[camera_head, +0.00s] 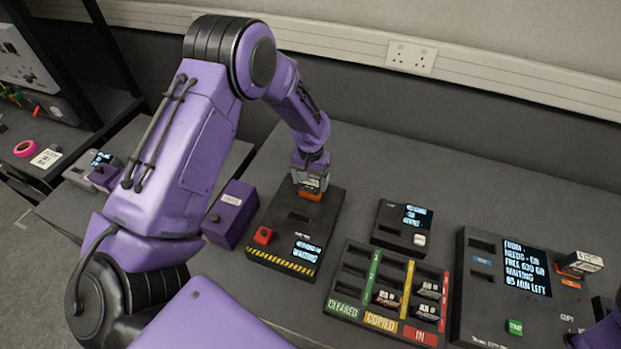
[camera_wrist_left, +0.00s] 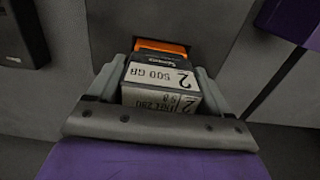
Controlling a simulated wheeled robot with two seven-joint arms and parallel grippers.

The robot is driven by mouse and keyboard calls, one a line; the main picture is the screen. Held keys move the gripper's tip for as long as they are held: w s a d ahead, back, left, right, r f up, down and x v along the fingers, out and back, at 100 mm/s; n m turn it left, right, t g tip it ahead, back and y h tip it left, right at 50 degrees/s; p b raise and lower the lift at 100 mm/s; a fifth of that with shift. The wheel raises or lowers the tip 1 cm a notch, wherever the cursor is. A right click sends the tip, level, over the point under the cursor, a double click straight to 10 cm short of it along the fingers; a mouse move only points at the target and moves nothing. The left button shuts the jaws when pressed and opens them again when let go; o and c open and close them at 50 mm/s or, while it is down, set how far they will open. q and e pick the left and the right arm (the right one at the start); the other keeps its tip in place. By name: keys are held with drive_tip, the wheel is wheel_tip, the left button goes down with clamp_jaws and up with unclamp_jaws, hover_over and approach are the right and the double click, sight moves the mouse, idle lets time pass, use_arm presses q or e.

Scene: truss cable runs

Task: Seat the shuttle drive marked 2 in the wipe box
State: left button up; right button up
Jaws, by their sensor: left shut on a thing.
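In the head view, my left gripper (camera_head: 311,172) points down at the far end of the wipe box (camera_head: 282,238), a dark box with a red button, a lit screen and a hazard-striped front edge. An orange part (camera_head: 310,192) shows directly under the gripper, at the box top. I cannot tell how deep the drive sits.
A purple box (camera_head: 230,214) stands close left of the wipe box. A sorting tray (camera_head: 347,285) with several drives lies to the right. Behind it is a small device with a screen (camera_head: 403,226). A larger copy station (camera_head: 480,300) with an upright drive (camera_head: 580,262) stands far right.

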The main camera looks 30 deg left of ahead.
use_arm(q)
drive_tip(key=shift+f, duration=0.6)
idle(0.5)
drive_tip(key=o, duration=1.2)
wheel_tip(320, 180, up, 3)
drive_tip(key=shift+f+p, duration=0.2)
drive_tip(key=shift+p, duration=0.4)
drive_tip(key=shift+r, duration=2.5)
